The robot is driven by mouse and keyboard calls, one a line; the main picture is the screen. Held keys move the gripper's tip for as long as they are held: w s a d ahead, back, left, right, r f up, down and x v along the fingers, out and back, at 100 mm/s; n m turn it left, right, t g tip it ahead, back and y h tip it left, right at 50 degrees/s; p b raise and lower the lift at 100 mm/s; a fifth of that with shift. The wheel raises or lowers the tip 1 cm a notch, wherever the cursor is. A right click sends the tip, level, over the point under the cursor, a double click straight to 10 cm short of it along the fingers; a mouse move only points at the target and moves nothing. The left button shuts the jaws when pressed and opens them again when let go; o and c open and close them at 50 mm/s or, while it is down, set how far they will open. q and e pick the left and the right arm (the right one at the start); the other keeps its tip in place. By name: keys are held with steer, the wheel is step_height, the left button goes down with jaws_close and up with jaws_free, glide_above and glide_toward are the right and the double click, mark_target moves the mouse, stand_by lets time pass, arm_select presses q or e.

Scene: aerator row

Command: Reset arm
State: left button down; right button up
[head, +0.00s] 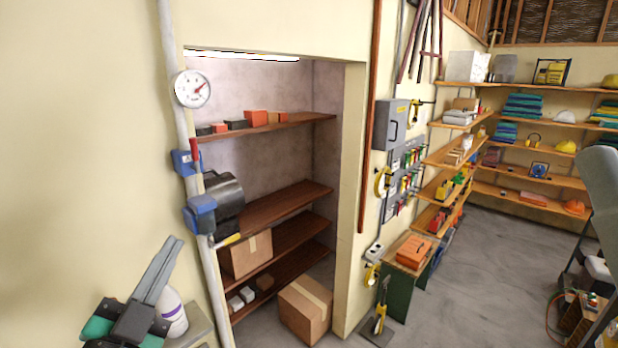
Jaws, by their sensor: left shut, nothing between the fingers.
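My left gripper (173,242) is at the lower left of the head view, with grey fingers pointing up and green parts at its base. Its fingers are together with nothing between them. It appears in front of the cream wall and left of the vertical pipe (216,292). A white bottle with a purple band (172,312) shows just right of and partly behind the gripper. My right gripper is not in view.
A cardboard box (305,310) stands on the floor. Grey floor (470,260) is open toward the right.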

arm_select(q)
steer(key=s+d+r+n+t, duration=0.1)
steer(key=s+r+n+t, duration=0.2)
steer(key=s+r, duration=0.5)
steer(key=s+d+r+n+t+h, duration=0.1)
steer(key=s+d+r+n+t, duration=0.1)
steer(key=s+r, duration=0.5)
step_height(320, 180, up, 3)
steer(key=n+t, duration=0.1)
steer(key=n, duration=0.1)
steer(key=shift+s+d+r+n, duration=0.15)
steer(key=shift+s+d+n, duration=0.15)
steer(key=shift+s+n, duration=0.1)
steer(key=shift+w, duration=0.1)
step_height(320, 180, down, 56)
steer(key=b, duration=5.6)
steer(key=shift+f, duration=0.2)
